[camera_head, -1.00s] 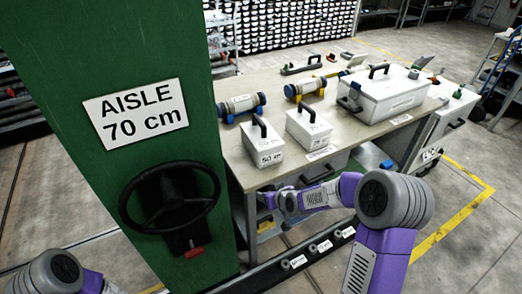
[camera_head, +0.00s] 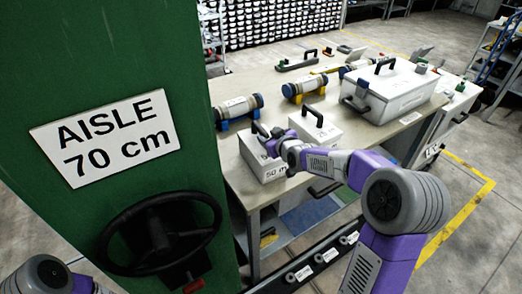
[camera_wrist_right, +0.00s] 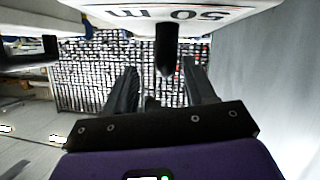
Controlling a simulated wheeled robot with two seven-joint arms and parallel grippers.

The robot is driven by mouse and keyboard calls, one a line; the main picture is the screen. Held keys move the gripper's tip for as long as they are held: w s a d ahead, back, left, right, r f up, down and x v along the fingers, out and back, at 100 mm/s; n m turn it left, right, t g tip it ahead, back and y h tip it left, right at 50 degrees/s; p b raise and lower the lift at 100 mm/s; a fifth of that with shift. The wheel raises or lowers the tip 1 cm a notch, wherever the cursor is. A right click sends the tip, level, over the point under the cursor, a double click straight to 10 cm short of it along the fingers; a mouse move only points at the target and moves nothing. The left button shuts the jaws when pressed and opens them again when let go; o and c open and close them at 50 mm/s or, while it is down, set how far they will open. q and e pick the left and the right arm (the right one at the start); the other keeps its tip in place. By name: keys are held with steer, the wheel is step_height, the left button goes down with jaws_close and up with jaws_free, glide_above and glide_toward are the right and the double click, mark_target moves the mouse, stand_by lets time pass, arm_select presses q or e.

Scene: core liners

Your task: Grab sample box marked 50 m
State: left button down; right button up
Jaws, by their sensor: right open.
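The white sample box marked 50 m (camera_head: 262,164) stands at the near left edge of the table, with a dark handle on top. In the right wrist view its label (camera_wrist_right: 175,13) shows upside down at the top, and the dark handle (camera_wrist_right: 167,52) points down from it. My right gripper (camera_head: 277,138) is at the top of this box and partly hides the handle. In the right wrist view its two dark fingers (camera_wrist_right: 163,85) are apart, with the handle seen in the gap between them. I cannot tell whether they touch it. My left gripper is out of view.
A similar white box (camera_head: 317,128) stands just to the right. A large white case (camera_head: 400,95) and core tubes in holders (camera_head: 238,106) are on the table (camera_head: 240,180). A green column (camera_head: 100,60) with a black wheel (camera_head: 160,235) stands close at the left.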

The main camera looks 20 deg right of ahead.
mark_target(262, 131)
steer(key=x, duration=0.4)
steer(key=shift+w+a+f+b, duration=0.1)
steer(key=shift+w+a+b, duration=0.25)
steer(key=shift+a, duration=0.05)
steer(key=shift+w+f, duration=0.15)
steer(key=shift+w, duration=0.3)
jaws_close()
stand_by(0.6)
